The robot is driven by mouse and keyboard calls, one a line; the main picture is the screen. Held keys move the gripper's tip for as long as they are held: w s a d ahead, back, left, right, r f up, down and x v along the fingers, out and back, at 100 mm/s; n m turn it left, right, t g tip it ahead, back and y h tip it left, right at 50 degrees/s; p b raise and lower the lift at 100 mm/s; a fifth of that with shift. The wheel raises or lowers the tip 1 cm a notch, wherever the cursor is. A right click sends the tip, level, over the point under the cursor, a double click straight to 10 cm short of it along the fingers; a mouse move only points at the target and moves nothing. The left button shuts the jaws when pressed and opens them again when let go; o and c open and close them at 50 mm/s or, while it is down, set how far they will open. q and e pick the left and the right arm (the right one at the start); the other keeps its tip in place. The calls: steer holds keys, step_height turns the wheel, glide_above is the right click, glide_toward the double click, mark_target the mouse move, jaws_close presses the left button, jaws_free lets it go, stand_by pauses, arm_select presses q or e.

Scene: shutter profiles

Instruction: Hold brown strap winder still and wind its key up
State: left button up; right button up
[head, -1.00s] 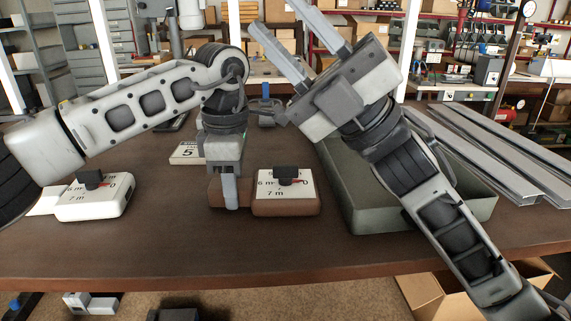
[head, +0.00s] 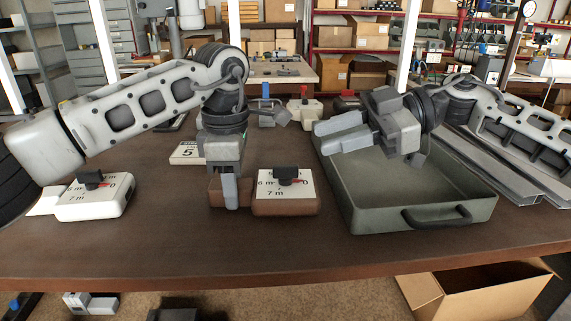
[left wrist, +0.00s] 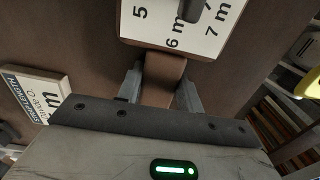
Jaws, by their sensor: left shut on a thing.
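The brown strap winder (head: 285,207) lies on the table, with a white dial face and a dark key (head: 286,174) on top. My left gripper (head: 231,195) points down and is shut on the winder's brown end block, left of the dial. The left wrist view shows this brown block (left wrist: 165,68) between the two fingers, with part of the white dial (left wrist: 180,35) and the key beyond. My right gripper (head: 318,139) is open and empty, above the back left of the grey-green tray, right of and behind the winder.
A white winder (head: 92,202) with a dark key stands at the left. The grey-green tray (head: 365,218) is at the right, near long metal profiles (head: 535,180). Blue-topped and red-topped items (head: 304,108) stand at the back. The table front is clear.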

mark_target(286, 165)
steer(key=a+f+m, duration=0.1)
steer(key=a+f, duration=0.1)
steer(key=w+a+f+m, duration=0.1)
steer(key=a+f, duration=0.1)
steer(key=a, duration=0.1)
steer(key=a+f+m+h, duration=0.1)
steer(key=a, duration=0.1)
steer(key=shift+w+a+f, duration=0.25)
steer(key=shift+f, duration=0.15)
jaws_close()
